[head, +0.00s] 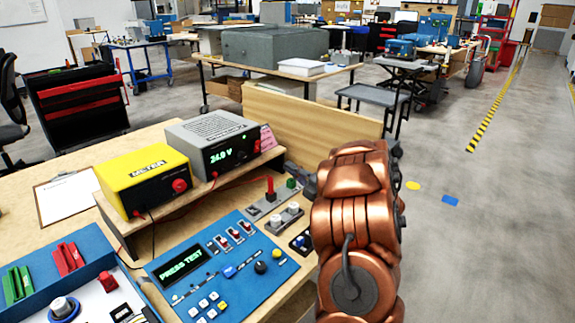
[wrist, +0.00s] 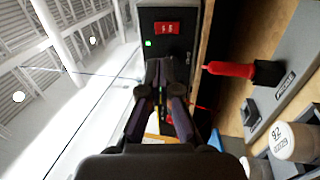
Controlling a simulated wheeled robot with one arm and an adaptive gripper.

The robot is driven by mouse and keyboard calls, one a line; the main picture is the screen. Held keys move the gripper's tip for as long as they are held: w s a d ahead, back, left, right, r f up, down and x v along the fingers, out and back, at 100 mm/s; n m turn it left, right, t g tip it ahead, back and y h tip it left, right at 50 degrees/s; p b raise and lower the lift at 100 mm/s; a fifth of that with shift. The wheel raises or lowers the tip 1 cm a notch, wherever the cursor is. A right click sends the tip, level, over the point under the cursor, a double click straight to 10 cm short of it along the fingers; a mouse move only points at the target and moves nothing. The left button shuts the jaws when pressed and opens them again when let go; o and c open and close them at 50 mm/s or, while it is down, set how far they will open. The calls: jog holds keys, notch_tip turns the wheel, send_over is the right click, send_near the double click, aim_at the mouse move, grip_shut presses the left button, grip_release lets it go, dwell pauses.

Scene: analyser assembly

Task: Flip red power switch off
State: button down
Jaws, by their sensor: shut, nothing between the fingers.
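The grey power supply (head: 213,130) stands on a wooden shelf, its front display reading 24.0 V. Its red power switch (head: 257,146) sits at the right end of the black front panel. In the wrist view the red switch (wrist: 167,28) is at the top of the panel, with a lit green lamp (wrist: 147,43) beside it. My gripper (wrist: 166,63) is shut and empty, its fingertips in front of the panel and below the switch in the picture. They look apart from the switch; the exact gap cannot be told. In the head view my copper arm hides most of the gripper.
A yellow meter (head: 146,178) stands left of the supply. A red probe (wrist: 230,69) rises close to the right of the fingers in the wrist view. The blue panel (head: 215,270) reading PRESS TEST lies in front. A wooden board (head: 310,128) stands behind.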

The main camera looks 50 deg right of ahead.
aim_at(258, 144)
jog(key=p+x, duration=0.2)
jog(key=x, duration=1)
jog(key=shift+w, duration=0.1)
